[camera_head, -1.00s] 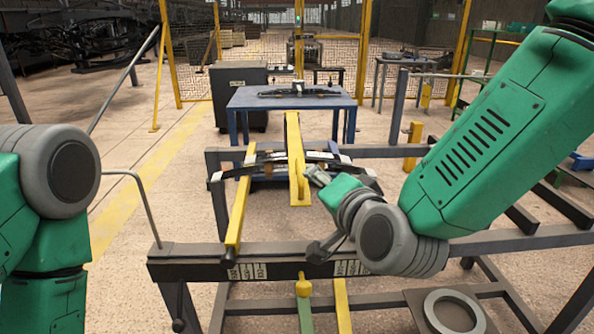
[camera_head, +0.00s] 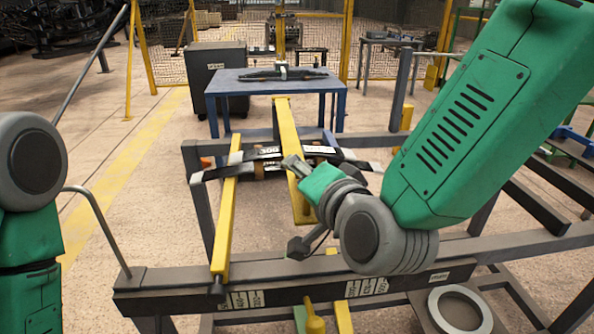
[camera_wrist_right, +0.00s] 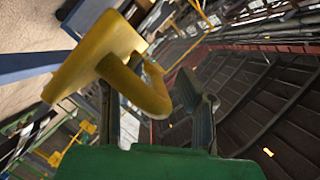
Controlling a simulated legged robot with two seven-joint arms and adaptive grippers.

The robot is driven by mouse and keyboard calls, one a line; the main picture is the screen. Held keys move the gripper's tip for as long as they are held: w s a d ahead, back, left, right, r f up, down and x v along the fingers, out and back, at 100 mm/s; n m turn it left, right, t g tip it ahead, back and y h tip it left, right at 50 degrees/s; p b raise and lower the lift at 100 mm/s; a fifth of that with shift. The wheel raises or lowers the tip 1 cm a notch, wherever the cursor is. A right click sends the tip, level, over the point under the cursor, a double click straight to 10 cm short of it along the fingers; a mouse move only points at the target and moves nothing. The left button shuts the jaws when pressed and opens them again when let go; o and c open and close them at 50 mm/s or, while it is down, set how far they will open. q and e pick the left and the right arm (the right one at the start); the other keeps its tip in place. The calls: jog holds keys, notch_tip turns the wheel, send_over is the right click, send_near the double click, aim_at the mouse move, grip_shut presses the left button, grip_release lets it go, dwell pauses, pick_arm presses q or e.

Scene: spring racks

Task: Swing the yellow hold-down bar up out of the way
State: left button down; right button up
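The yellow hold-down bar (camera_head: 286,128) runs lengthwise over the dark leaf spring (camera_head: 335,159) on the rack, its near end lower. My right gripper (camera_head: 296,169) overlaps the bar's near part in the head view. In the right wrist view, the bar's yellow end plate (camera_wrist_right: 95,55) and a curved yellow handle (camera_wrist_right: 150,92) are close in front. My right gripper's fingers (camera_wrist_right: 158,105) are apart there, with the handle between them in the picture; I cannot tell whether they touch it. My left arm shows at the left edge, but its gripper is out of view.
Another yellow bar (camera_head: 225,220) stands left of the hold-down bar. The dark front rail (camera_head: 190,300) carries number labels. A blue table (camera_head: 275,86) with another spring stands behind. A grey ring (camera_head: 460,309) lies at lower right. Open floor is at left.

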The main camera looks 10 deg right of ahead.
jog(key=shift+d, duration=0.25)
grip_shut()
jog(key=shift+a+r+p, duration=0.1)
jog(key=shift+r+p, duration=0.4)
jog(key=shift+p, duration=0.15)
jog(key=w+r+g+p, duration=0.3)
jog(key=w+r+p, duration=0.3)
jog(key=r+p, duration=0.8)
jog(key=w+r+m+g+h+p, duration=0.1)
jog(key=w+r+g+p, duration=0.2)
jog(key=r+p, duration=1.1)
jog(key=shift+w+r+m+g+p, duration=0.15)
jog(key=shift+w+m+g+p, duration=0.15)
jog(key=shift+w+p, duration=1.5)
jog(key=shift+s, duration=0.3)
